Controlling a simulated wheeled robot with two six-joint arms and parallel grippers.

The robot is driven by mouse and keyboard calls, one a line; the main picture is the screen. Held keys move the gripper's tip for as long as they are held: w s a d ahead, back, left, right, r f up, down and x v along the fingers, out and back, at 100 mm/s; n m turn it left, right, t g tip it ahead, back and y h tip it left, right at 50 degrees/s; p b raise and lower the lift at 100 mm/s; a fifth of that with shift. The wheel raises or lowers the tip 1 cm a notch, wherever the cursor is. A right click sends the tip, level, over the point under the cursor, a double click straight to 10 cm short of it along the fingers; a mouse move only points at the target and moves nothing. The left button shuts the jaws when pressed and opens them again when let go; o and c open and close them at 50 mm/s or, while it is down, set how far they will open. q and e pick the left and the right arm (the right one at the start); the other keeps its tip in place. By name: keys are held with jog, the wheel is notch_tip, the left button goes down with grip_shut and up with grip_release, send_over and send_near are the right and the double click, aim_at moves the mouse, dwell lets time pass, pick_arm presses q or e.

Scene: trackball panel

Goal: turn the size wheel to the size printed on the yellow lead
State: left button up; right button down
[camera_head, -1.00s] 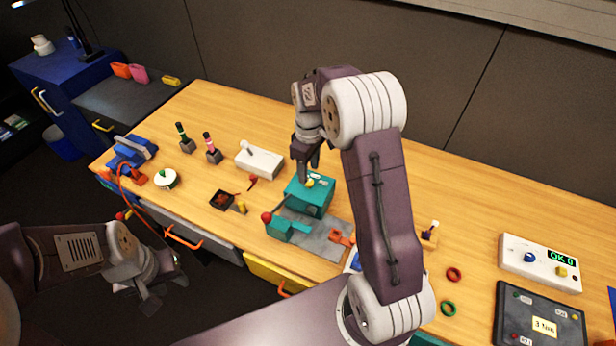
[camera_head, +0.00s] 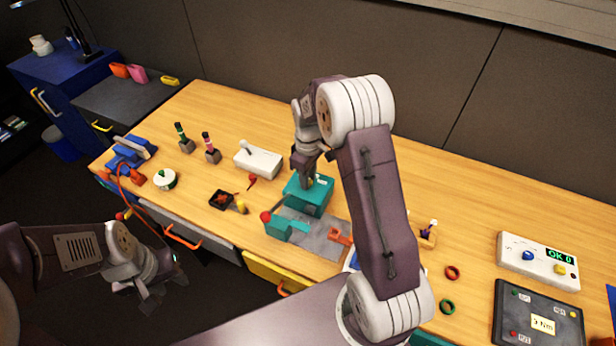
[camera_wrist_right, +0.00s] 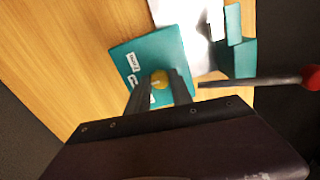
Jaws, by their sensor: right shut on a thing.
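A teal box (camera_head: 306,198) stands near the middle of the table, at the back of a grey metal plate (camera_head: 318,233). A round yellow wheel (camera_wrist_right: 160,79) with a pale mark sits on its top, beside white printed labels (camera_wrist_right: 133,66) too small to read. My right gripper (camera_head: 308,182) points down over the box. In the right wrist view its two fingers (camera_wrist_right: 160,90) are shut on the yellow wheel, one on each side. My left gripper (camera_head: 148,292) hangs empty in front of the table, its fingers apart. I cannot make out which thing is the yellow lead or its print.
A white box with a lever (camera_head: 258,162) and a dark tray (camera_head: 221,199) lie further left. On the right are a white meter (camera_head: 538,262) reading "OK 0" and a dark panel (camera_head: 538,318).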

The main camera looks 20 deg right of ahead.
jog(key=shift+r+m+p, duration=0.15)
jog(key=shift+m+p, duration=0.5)
jog(key=shift+m, duration=0.45)
jog(key=m+p, duration=0.1)
jog(key=m, duration=0.1)
jog(key=shift+m, duration=0.3)
jog(key=m+p, duration=0.1)
jog(key=m, duration=0.3)
jog(key=shift+m, duration=0.4)
jog(key=shift+p, duration=0.3)
jog(key=c, duration=1.1)
grip_release()
jog(key=shift+c, duration=0.2)
notch_tip(320, 180, up, 9)
jog(key=shift+b, duration=0.35)
